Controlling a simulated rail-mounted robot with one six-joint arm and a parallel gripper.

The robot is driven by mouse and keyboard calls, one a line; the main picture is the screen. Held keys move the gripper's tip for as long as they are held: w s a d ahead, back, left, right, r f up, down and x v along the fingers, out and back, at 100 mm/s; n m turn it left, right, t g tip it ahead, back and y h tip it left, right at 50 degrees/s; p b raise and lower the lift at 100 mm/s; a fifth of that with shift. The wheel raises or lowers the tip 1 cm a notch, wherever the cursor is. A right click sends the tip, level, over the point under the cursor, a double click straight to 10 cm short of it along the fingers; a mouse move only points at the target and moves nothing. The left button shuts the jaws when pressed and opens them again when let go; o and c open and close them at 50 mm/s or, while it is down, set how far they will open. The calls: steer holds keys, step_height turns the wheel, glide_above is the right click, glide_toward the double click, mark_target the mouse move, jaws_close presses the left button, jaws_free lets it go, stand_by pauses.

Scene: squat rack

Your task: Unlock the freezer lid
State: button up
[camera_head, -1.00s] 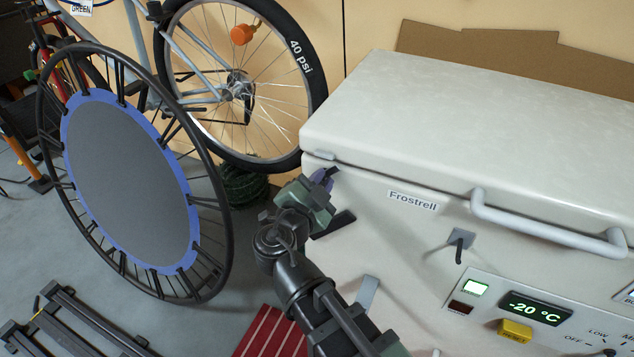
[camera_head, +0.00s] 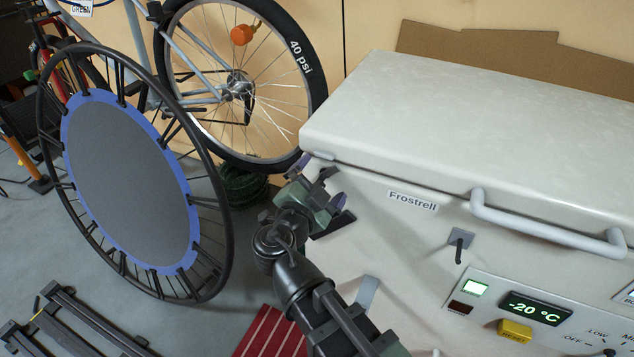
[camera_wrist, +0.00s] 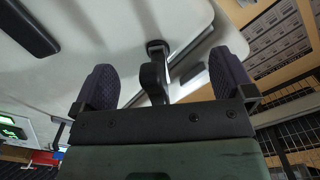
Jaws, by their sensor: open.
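The white chest freezer (camera_head: 395,245) fills the right of the head view, and its lid (camera_head: 450,120) is down. A grey plate with a small dark lever (camera_head: 459,247) sits on its front below the lid handle (camera_head: 545,228). My gripper (camera_head: 334,186) is at the freezer's upper left front corner, well left of that lever. In the wrist view, my gripper (camera_wrist: 164,62) is open, with its purple pads either side of a dark, round-ended part (camera_wrist: 153,78) against the white surface. The gripper hides this part in the head view.
The control panel (camera_head: 530,310) with a display reading -20 °C is on the freezer's lower front. A round trampoline (camera_head: 130,180) and a bicycle wheel (camera_head: 240,90) stand to the left. A plant (camera_head: 243,187) is behind my gripper. Cardboard (camera_head: 520,58) stands behind the freezer.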

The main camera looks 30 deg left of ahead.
steer(key=s+d, duration=0.1)
steer(key=s, duration=0.6)
stand_by(0.6)
